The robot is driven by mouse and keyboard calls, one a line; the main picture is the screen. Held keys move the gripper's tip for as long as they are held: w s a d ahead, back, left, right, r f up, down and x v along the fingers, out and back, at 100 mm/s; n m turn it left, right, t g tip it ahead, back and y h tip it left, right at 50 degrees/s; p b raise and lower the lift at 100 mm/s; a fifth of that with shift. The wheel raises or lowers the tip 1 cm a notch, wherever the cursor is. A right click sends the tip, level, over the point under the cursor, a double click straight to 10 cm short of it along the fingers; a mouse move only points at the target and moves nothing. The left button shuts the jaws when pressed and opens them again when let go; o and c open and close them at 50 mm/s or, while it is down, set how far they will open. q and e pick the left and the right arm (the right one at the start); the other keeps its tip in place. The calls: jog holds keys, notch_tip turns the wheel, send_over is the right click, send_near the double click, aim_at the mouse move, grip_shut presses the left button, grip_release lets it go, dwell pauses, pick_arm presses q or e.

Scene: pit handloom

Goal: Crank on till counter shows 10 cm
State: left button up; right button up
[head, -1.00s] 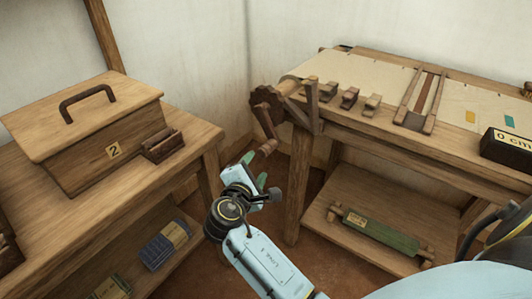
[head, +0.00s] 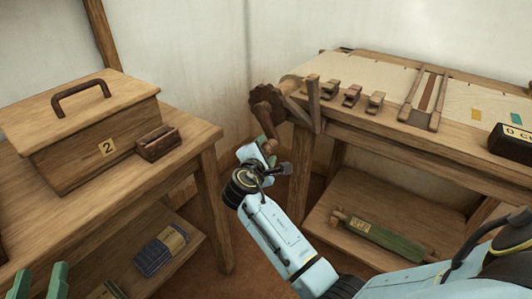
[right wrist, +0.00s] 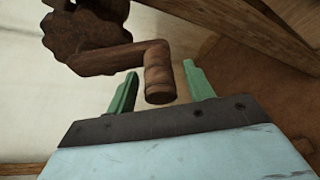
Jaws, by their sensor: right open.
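The loom's wooden crank (head: 268,112) sits at the near left corner of the loom, with its handle hanging down. In the right wrist view the crank handle (right wrist: 158,72) points down between the two green fingers of my right gripper (right wrist: 162,90), with gaps on both sides. My right gripper (head: 262,152) is open at the handle in the head view, partly hiding it. The dark counter (head: 512,143) at the right edge is cut off; its label reads "0 c". My left gripper (head: 38,282) shows only its two green fingers at the bottom left, apart and empty.
The loom (head: 370,119) carries several small clamps and a slotted frame. A rolled green bundle (head: 385,232) lies on its lower shelf. At left, a table (head: 110,190) holds a wooden box marked 2 (head: 85,130) and a small wooden block (head: 158,142).

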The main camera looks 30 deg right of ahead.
jog(key=shift+w+d, duration=0.2)
jog(key=shift+d, duration=0.05)
grip_shut()
dwell(0.3)
